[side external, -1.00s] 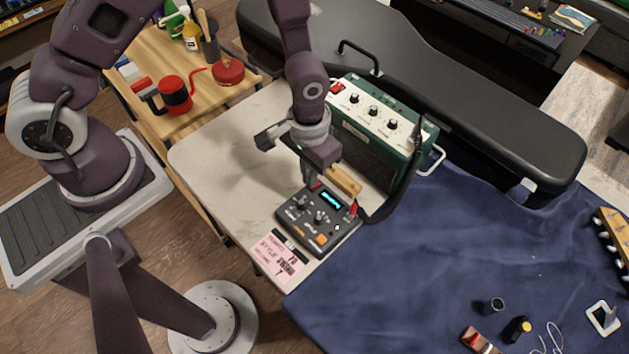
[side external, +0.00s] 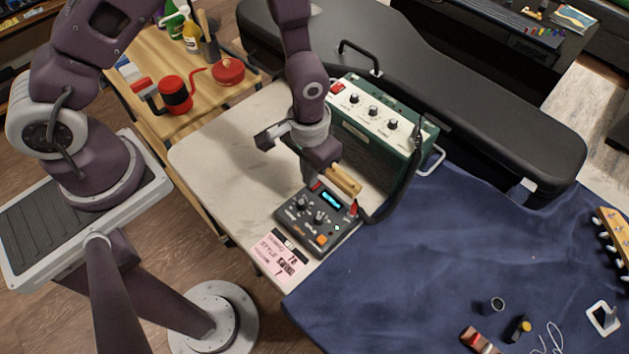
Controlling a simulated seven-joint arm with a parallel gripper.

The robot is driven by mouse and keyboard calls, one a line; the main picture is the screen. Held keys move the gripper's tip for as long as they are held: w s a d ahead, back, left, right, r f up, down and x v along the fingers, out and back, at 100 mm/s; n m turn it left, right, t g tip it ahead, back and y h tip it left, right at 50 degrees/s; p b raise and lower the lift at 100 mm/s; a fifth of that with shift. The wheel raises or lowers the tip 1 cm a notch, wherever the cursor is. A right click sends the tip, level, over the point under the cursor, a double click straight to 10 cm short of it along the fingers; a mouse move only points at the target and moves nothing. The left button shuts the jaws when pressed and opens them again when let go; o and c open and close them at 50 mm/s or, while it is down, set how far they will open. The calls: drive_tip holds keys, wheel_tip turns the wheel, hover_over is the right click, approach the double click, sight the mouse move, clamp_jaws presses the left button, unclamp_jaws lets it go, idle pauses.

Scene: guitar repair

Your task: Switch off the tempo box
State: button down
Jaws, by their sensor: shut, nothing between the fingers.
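The tempo box (side external: 309,226) is a dark grey unit with knobs, an orange button and a lit blue-cyan display (side external: 331,200). It lies near the front corner of the pale worktop. My gripper (side external: 314,185) is shut and empty, pointing down at the box's back edge, left of the display. The fingertips are small and partly hidden, so I cannot tell whether they touch the box. A red part (side external: 353,208) shows at the box's back right corner. I cannot make out a power switch.
A green amplifier (side external: 375,135) stands close behind the box, with a dark strap hanging at its right. A pink note (side external: 279,256) lies in front of the box. A black guitar case (side external: 450,105) lies behind. Blue cloth (side external: 420,270) covers the right side.

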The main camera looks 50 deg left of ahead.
drive_tip(key=shift+f, duration=0.95)
idle(0.6)
wheel_tip(320, 180, up, 7)
idle(0.7)
drive_tip(key=a+r+t, duration=0.2)
drive_tip(key=a+r, duration=0.2)
drive_tip(key=r, duration=0.8)
drive_tip(key=s+a+r+t, duration=0.1)
drive_tip(key=s+a+r, duration=0.2)
drive_tip(key=s+r, duration=0.4)
drive_tip(key=s+a+r+t, duration=0.2)
drive_tip(key=s+a+r, duration=0.1)
drive_tip(key=s+r, duration=0.4)
drive_tip(key=shift+s+a+r+t, duration=0.15)
drive_tip(key=shift+s+r+t, duration=0.1)
drive_tip(key=shift+t, duration=0.05)
